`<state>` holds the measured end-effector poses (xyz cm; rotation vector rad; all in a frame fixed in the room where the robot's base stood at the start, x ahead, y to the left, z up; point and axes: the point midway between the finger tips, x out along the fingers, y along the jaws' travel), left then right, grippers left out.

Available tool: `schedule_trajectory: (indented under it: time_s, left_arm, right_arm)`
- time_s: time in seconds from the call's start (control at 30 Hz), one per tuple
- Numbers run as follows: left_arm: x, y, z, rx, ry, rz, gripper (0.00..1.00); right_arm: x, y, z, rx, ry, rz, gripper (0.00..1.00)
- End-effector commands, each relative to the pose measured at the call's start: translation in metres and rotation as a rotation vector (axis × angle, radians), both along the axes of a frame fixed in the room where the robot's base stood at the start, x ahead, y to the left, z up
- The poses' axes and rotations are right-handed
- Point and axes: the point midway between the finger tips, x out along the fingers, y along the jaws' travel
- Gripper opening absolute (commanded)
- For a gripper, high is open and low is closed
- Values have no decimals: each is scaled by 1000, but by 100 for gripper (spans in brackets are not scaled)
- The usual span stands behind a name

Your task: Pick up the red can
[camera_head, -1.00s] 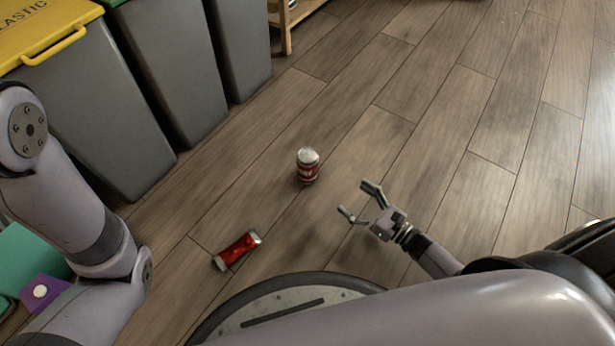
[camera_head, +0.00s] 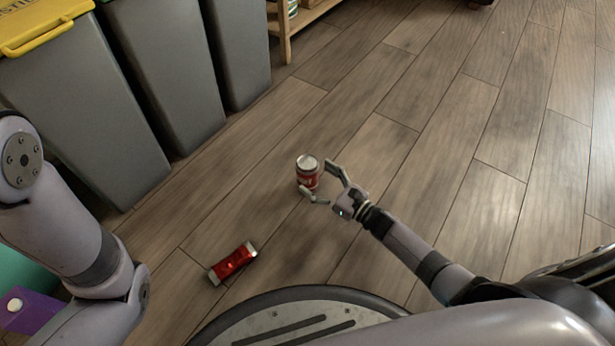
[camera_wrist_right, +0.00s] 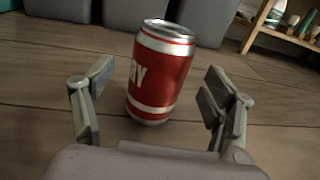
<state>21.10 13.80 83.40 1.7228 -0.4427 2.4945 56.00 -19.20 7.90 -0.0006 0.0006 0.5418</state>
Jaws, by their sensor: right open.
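A red can (camera_head: 307,174) with a silver top stands upright on the wooden floor near the middle of the head view. My right gripper (camera_head: 321,183) is open at the can, its fingers reaching toward the can's near and right sides. In the right wrist view the can (camera_wrist_right: 160,75) appears between the two spread fingers, with a gap on each side. My left arm shows at the left of the head view, but its gripper is out of view.
A red packet-like object (camera_head: 233,262) with pale ends lies on the floor nearer to me. Grey bins (camera_head: 165,75), one with a yellow lid, stand at upper left. A wooden shelf (camera_head: 286,45) stands at the top. The floor to the right is clear.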

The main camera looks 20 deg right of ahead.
Motion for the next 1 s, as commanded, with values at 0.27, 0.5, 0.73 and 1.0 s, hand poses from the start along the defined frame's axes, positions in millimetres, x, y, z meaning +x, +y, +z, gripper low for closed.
schedule_trajectory:
  time_s: [0.27,0.5,0.73,1.0]
  left_arm:
    - [0,0,-25,0,1,0,0]
    - [0,0,-24,0,2,0,0]
    - [1,0,-24,0,2,0,0]
    - [1,0,-24,1,3,1,0]
  right_arm:
    - [30,18,-2,1,-2,1,78]
    - [32,19,1,1,0,1,78]
    - [32,19,0,1,0,0,64]
    - [32,19,0,1,0,0,46]
